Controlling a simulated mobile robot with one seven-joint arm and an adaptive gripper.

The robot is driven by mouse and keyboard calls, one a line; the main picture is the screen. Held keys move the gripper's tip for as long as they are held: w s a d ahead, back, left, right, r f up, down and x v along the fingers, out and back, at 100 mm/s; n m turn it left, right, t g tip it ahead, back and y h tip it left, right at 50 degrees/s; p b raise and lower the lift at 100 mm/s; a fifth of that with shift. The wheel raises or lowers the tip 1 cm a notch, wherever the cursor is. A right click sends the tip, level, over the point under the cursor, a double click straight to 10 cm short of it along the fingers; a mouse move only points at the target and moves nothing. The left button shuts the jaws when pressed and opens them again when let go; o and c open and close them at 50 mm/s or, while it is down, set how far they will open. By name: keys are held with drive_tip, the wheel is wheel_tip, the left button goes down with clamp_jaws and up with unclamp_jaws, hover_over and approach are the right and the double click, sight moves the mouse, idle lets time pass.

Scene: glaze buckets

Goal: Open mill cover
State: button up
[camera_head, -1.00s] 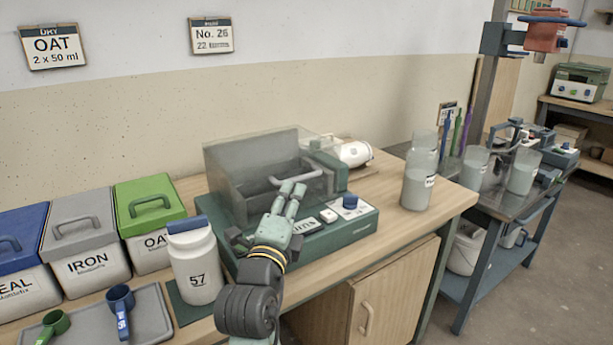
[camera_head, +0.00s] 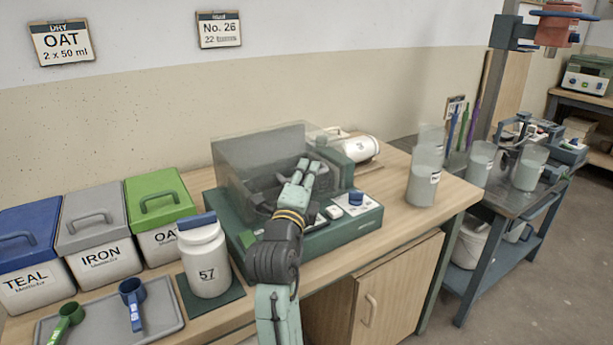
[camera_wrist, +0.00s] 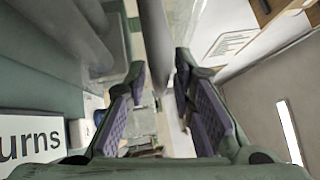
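The mill (camera_head: 300,232) is a dark green unit on the wooden bench, with a smoky see-through cover (camera_head: 240,155) over its top. The cover looks down or nearly so; I cannot tell whether it is slightly raised. My gripper (camera_head: 312,168) is at the cover's front right, by its handle, and hides most of the handle. In the wrist view my gripper (camera_wrist: 160,72) has its purple-padded fingers apart. A grey bar (camera_wrist: 157,35), likely the handle, runs between the fingertips with gaps seen beside it. The mill's label (camera_wrist: 32,138) shows at lower left.
A white jar marked 57 (camera_head: 206,260) stands close left of the mill. Lidded bins (camera_head: 155,205) and a scoop tray (camera_head: 165,318) are farther left. A glass jar (camera_head: 423,180) stands right; a white cylinder (camera_head: 360,149) lies behind. Bench between mill and glass jar is clear.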

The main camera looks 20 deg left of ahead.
clamp_jaws()
idle(0.5)
drive_tip(key=shift+a, duration=0.1)
